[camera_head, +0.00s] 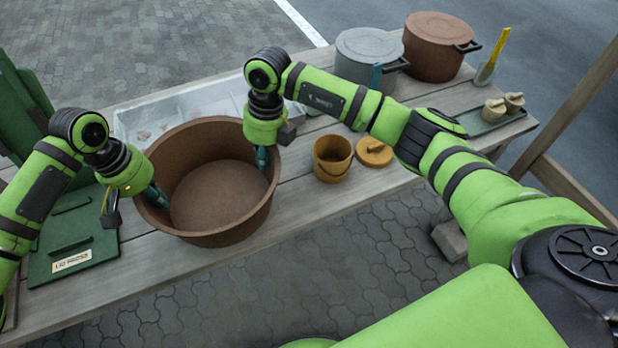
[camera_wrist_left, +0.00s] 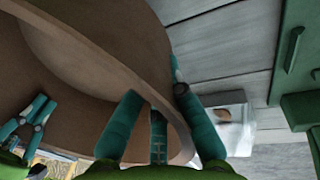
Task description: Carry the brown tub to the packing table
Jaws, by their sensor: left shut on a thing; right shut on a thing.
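The brown tub (camera_head: 218,236) is wide, round, open and empty, and stays upright at the front of the wooden table (camera_head: 320,205). I cannot tell if its base touches the planks. My left gripper (camera_head: 157,194) is shut on the tub's left rim. In the left wrist view, the tub wall (camera_wrist_left: 100,55) passes between the teal fingers of this gripper (camera_wrist_left: 160,115). My right gripper (camera_head: 262,158) is shut on the tub's right rim, and its teal fingers (camera_wrist_left: 30,122) also show in the left wrist view. I cannot tell which surface is the packing table.
A pale tray (camera_head: 135,122) lies behind the tub. A small ochre bucket (camera_head: 332,160) and round lid (camera_head: 374,152) stand to its right. A grey pot (camera_head: 368,55) and reddish-brown pot (camera_head: 435,48) stand farther back. A green labelled board (camera_head: 75,245) lies at left.

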